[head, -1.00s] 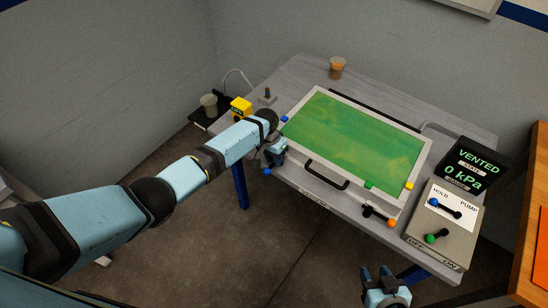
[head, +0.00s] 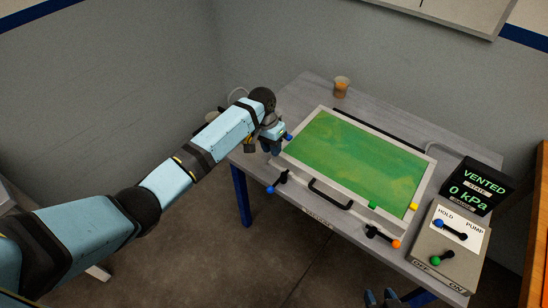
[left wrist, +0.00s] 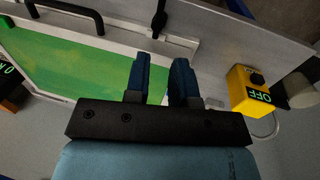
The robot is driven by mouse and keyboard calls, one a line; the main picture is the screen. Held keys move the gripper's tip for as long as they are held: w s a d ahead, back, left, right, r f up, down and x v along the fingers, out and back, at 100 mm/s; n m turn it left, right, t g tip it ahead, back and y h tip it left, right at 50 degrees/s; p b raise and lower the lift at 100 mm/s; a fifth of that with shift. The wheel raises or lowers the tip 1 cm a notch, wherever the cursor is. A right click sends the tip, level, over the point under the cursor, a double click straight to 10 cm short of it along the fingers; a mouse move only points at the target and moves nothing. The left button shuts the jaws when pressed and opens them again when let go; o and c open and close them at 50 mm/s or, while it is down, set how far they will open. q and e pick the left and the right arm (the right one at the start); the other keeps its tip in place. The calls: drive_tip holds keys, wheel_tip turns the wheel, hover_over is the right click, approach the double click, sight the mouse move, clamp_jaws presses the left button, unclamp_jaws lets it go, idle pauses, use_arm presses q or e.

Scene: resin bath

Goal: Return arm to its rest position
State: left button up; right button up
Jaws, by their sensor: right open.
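My left arm reaches in from the left over the grey table (head: 315,85). Its gripper (head: 274,140) is by the left edge of the white-framed bath with a green surface (head: 350,150). In the left wrist view the left gripper's blue fingers (left wrist: 162,65) stand apart with nothing between them. The bath frame (left wrist: 115,55) shows behind them. My right gripper (head: 380,295) is open at the bottom edge of the head view, in front of the table; only its fingertips show.
A control box (head: 447,245) with HOLD/PUMP and OFF/ON levers is at right. Behind it a display (head: 480,185) reads VENTED, 0 kPa. A yellow OFF box (left wrist: 250,90) shows in the left wrist view. A black handle (head: 330,194) fronts the bath.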

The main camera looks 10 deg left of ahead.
use_arm(q)
drive_tip(key=shift+a+r, duration=0.1)
drive_tip(key=shift+r, duration=0.2)
drive_tip(key=shift+t+h, duration=0.5)
drive_tip(key=shift+t, duration=0.4)
drive_tip(key=s+f, duration=0.2)
drive_tip(key=s+d+f, duration=0.1)
drive_tip(key=s+f, duration=0.1)
drive_tip(key=f, duration=0.1)
drive_tip(key=s+d+f, duration=0.1)
drive_tip(key=s+f, duration=0.1)
drive_tip(key=shift+f, duration=0.2)
drive_tip(key=s+f+t+h, duration=0.1)
drive_tip(key=s+f+t, duration=0.3)
drive_tip(key=s, duration=0.5)
drive_tip(key=s+a+r+t, duration=0.2)
drive_tip(key=s+t, duration=0.1)
drive_tip(key=s, duration=0.6)
drive_tip(key=s+a+r+n+t+p, duration=0.1)
drive_tip(key=s+a+r+t, duration=0.1)
drive_tip(key=s, duration=0.7)
drive_tip(key=shift+s+a+t+y+p, duration=0.3)
drive_tip(key=shift+s+a+t+y, duration=0.15)
drive_tip(key=shift+a, duration=0.4)
